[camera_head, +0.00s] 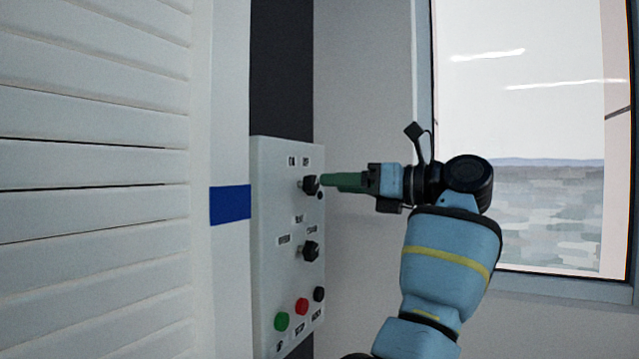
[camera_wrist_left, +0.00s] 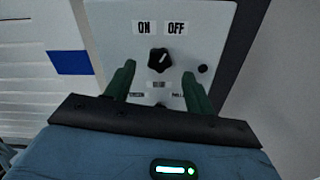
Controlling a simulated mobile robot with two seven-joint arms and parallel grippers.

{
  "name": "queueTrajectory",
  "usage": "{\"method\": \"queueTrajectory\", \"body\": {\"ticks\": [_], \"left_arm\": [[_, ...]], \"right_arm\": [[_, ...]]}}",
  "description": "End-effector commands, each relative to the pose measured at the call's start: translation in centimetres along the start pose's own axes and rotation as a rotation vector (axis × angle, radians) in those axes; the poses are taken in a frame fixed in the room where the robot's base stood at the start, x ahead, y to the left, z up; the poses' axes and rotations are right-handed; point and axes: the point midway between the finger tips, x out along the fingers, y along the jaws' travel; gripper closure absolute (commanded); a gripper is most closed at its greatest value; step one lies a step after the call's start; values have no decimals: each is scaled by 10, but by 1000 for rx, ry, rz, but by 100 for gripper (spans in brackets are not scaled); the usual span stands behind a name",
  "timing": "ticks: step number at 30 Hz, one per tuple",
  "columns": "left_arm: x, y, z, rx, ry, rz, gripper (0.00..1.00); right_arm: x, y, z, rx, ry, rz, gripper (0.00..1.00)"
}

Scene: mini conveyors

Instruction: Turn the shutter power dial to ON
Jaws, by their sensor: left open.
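The shutter power dial is a black knob (camera_head: 310,184) at the top of a white control panel (camera_head: 268,215). In the left wrist view the dial (camera_wrist_left: 159,60) sits below the ON label (camera_wrist_left: 144,28) and the OFF label (camera_wrist_left: 175,27). Its light pointer mark seems to tilt up and right, toward OFF. My left gripper (camera_head: 324,181) reaches the dial from the right. In the wrist view its green fingers (camera_wrist_left: 158,69) are open, one on each side of the dial and a little below it, with gaps visible. Whether they touch it is unclear.
A second black dial (camera_head: 310,251) sits lower on the panel. Below are green (camera_head: 281,321), red (camera_head: 302,306) and black (camera_head: 319,294) buttons. A slatted white shutter (camera_head: 95,170) stands left, and a window (camera_head: 540,130) is at right.

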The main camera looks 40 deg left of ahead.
Motion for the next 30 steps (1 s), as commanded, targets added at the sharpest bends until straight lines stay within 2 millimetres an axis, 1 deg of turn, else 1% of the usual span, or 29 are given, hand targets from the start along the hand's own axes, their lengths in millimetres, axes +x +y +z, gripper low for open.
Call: {"method": "queueTrajectory", "body": {"ticks": [1,3,6,9,13,20,21,30], "left_arm": [[10,0,1,-2,1,2,46],[20,0,0,-2,1,2,46],[33,0,1,-2,0,1,46],[41,0,1,-1,-1,0,46],[47,0,1,-1,-2,0,46],[48,0,0,0,-2,-1,46],[48,0,0,0,-2,-1,47],[48,0,0,0,-2,-1,86]], "right_arm": [[-1,0,-2,0,3,0,64],[-1,0,-3,-1,5,1,64],[-2,0,-5,-1,7,1,64],[-2,0,-6,-1,9,1,64],[-2,0,-6,-1,9,1,64],[-2,0,-5,-1,9,1,64],[-2,0,-5,-1,9,1,64],[-2,0,-5,-1,8,1,64]]}}
